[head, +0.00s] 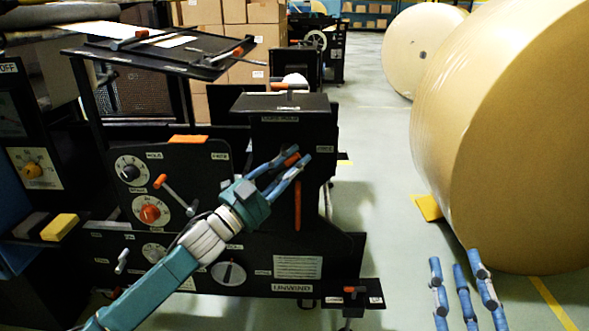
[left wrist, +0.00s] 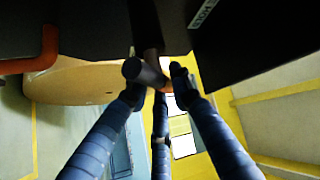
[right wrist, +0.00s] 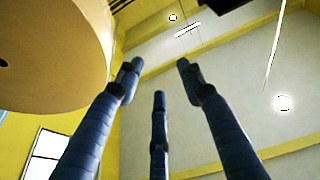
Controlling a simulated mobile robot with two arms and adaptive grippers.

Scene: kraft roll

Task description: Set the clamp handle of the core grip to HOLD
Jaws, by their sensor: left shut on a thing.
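My left gripper (head: 285,174) reaches the black column (head: 270,138) of the machine and is shut on a handle with an orange grip (head: 291,159), which I take to be the clamp handle. In the left wrist view a dark bar with a round end (left wrist: 146,74) lies between the fingertips, with a bit of orange beside it. The fingers hide much of the handle, and the small labels around it are too blurred to read, so I cannot tell its setting. My right gripper (head: 464,290) is open and empty, low in front of the large paper roll; its fingers also show in the right wrist view (right wrist: 158,80).
An orange lever (head: 297,205) hangs on the column below my left gripper. A panel (head: 185,185) with dials and an orange-tipped lever stands to the left. Large kraft rolls (head: 505,140) stand at the right. The pale floor (head: 375,210) between machine and rolls is clear.

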